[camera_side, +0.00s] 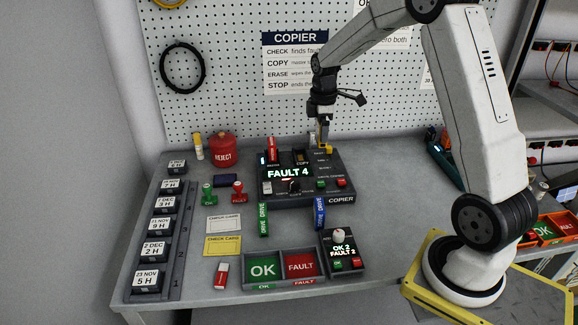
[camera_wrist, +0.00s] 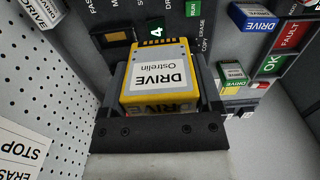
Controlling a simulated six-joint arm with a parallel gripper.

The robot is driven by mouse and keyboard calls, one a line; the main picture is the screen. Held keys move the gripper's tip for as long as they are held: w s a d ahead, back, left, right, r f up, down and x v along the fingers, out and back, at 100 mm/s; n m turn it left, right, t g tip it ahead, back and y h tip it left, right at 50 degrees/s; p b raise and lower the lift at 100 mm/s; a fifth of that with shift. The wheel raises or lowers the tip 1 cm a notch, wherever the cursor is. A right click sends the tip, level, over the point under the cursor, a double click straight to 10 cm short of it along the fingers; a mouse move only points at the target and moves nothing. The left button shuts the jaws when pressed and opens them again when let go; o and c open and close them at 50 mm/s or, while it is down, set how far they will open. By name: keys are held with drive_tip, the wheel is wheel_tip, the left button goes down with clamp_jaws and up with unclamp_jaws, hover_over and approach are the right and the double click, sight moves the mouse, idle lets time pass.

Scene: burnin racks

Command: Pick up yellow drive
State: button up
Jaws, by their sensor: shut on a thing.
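The yellow drive (camera_wrist: 160,78) with a white label reading "DRIVE Ostrelin" is between my gripper's jaws in the wrist view. My gripper (camera_wrist: 163,92) is shut on it, with a dark finger on either side. Gold contacts show at the drive's far end, pointing toward the copier. In the side view, the yellow drive (camera_side: 327,149) is a small yellow patch below my gripper (camera_side: 323,140), above the back right of the copier (camera_side: 310,199). The copier's display reads "FAULT 4". Whether the drive is clear of its slot is hard to tell.
A red drive (camera_side: 271,149) stands in the copier's left slot. Green (camera_side: 263,219) and blue (camera_side: 320,212) drives lie in front of the copier. A pegboard (camera_side: 230,70) rises behind.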

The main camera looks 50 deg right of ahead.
drive_tip(key=shift+s+a+r, duration=0.25)
drive_tip(key=shift+s+r, duration=0.1)
drive_tip(key=shift+s, duration=0.3)
drive_tip(key=shift+s+a+r, duration=0.25)
drive_tip(key=shift+s+r, duration=0.05)
drive_tip(key=shift+s, duration=0.4)
drive_tip(key=shift+s+a+r, duration=0.25)
drive_tip(key=shift+s+r, duration=0.1)
drive_tip(key=shift+s, duration=0.3)
hover_over(301, 267)
wheel_tip(301, 267, down, 8)
drive_tip(key=shift+f, duration=0.2)
drive_tip(key=shift+f, duration=2.2)
drive_tip(key=shift+f, duration=1.8)
